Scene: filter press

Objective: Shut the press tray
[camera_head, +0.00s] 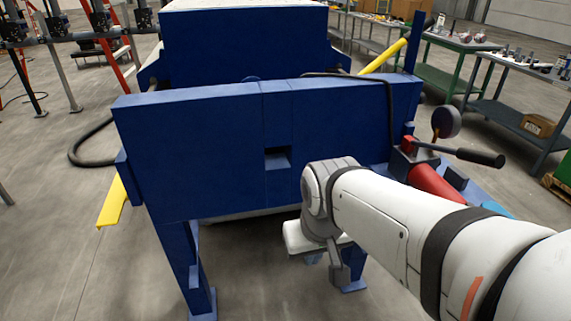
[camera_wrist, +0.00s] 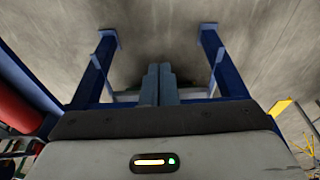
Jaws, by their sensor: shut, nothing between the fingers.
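The press (camera_head: 200,145) is a large blue frame with a flat end plate and legs; two legs also show in the wrist view (camera_wrist: 95,70). A pale edge (camera_head: 240,213) shows beneath the end plate; I cannot tell whether it is the tray. A yellow bar (camera_head: 112,203) juts out at the lower left, and another yellow bar (camera_head: 385,56) slants at the upper right. My gripper (camera_head: 340,277) is low, in front of the press near its right leg. In the wrist view its fingers (camera_wrist: 159,72) are together and empty, between the legs. Most of the press underside is hidden.
A red cylinder (camera_head: 435,181) and a black-handled lever (camera_head: 470,155) are beside the press at right, close to my arm. A black hose (camera_head: 80,155) loops at left. Work tables (camera_head: 520,85) stand at the back right. The floor (camera_head: 60,250) at front left is clear.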

